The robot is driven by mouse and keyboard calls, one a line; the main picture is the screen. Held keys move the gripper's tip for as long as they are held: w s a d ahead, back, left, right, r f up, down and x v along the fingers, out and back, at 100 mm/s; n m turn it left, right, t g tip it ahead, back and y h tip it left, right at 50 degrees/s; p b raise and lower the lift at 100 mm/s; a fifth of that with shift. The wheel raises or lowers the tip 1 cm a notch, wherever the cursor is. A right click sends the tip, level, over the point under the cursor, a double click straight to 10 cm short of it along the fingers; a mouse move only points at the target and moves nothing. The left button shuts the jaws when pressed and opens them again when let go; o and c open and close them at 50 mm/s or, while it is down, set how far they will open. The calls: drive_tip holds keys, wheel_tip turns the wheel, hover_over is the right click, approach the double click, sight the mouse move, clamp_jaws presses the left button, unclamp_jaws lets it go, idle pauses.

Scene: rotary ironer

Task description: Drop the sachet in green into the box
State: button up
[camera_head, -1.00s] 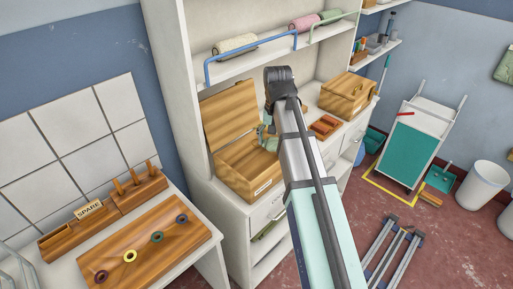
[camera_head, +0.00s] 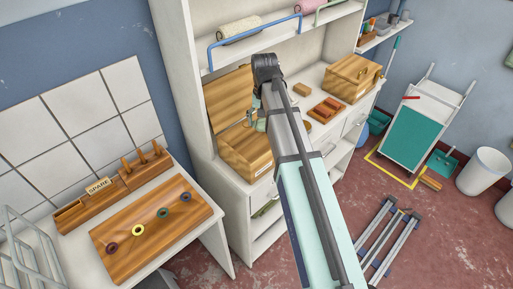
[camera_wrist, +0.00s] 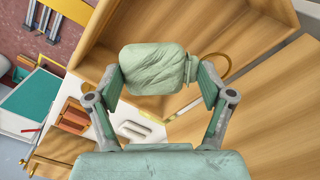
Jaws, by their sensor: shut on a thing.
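The green sachet (camera_wrist: 153,70), a pale green cloth bundle with a tied neck, is between the two fingers of my gripper (camera_wrist: 160,88) in the wrist view. My gripper is shut on it and holds it over the open wooden box (camera_wrist: 255,28). In the head view the open box (camera_head: 243,150) stands on the cabinet counter with its lid (camera_head: 228,103) tilted back. My arm hides most of the gripper and sachet there.
A closed wooden box (camera_head: 352,79) stands farther right on the counter, with an orange-brown tray (camera_head: 326,110) before it. A shelf with a blue rail (camera_head: 255,43) runs above. A wooden board with rings (camera_head: 152,228) lies on the left table.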

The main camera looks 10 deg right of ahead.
drive_tip(key=shift+f+b, duration=0.65)
drive_tip(key=shift+f, duration=0.7)
drive_tip(key=o, duration=0.8)
wheel_tip(320, 180, up, 12)
drive_tip(key=shift+r, duration=0.1)
